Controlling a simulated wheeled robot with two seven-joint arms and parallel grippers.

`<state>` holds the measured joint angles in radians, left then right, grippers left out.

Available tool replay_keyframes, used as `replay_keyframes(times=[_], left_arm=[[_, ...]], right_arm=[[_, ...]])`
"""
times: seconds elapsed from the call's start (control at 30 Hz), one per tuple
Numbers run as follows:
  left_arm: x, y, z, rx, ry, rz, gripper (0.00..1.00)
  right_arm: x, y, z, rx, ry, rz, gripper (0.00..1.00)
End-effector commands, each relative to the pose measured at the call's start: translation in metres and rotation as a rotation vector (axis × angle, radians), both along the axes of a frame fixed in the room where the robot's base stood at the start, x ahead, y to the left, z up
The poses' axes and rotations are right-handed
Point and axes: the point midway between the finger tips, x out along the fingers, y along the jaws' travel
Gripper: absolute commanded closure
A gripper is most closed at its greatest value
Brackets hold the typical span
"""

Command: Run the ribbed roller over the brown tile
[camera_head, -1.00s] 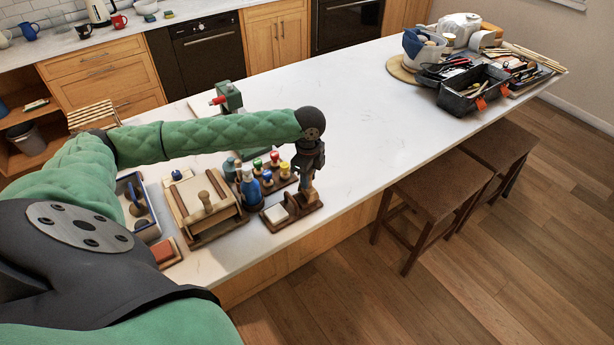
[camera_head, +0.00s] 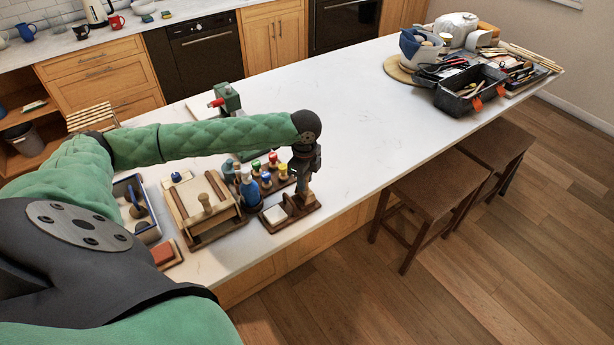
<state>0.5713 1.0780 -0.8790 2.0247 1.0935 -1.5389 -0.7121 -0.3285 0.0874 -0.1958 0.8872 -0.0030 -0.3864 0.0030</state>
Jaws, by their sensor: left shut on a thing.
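My left gripper (camera_head: 305,177) points down over the right end of a small wooden stand (camera_head: 303,210). It is shut on an upright tan wooden piece (camera_head: 305,194), perhaps the roller's handle; its lower end is at the stand, and I cannot tell whether it is clear of it. No ribs can be made out. A pale square block (camera_head: 275,214) lies at the stand's left end. A reddish-brown tile (camera_head: 162,252) lies on a wooden board at the counter's near left edge, well left of the gripper. My right gripper is not in view.
A wooden frame with a knob (camera_head: 205,206), a blue bottle (camera_head: 249,189) and a rack of coloured-top tools (camera_head: 272,173) stand between tile and gripper. A blue-edged tray (camera_head: 139,208) is behind the tile. The counter's middle (camera_head: 370,130) is clear; a dark toolbox (camera_head: 470,92) is far right.

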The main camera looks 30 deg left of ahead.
Motion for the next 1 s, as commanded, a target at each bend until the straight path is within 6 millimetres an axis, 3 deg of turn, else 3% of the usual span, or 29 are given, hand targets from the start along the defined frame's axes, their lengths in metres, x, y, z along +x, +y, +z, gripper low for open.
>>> replay_keyframes(times=[1.0], left_arm=[[-0.012, 0.005, 0.0, 0.0, 0.001, 0.0, 1.0]], right_arm=[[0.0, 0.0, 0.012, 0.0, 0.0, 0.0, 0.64]])
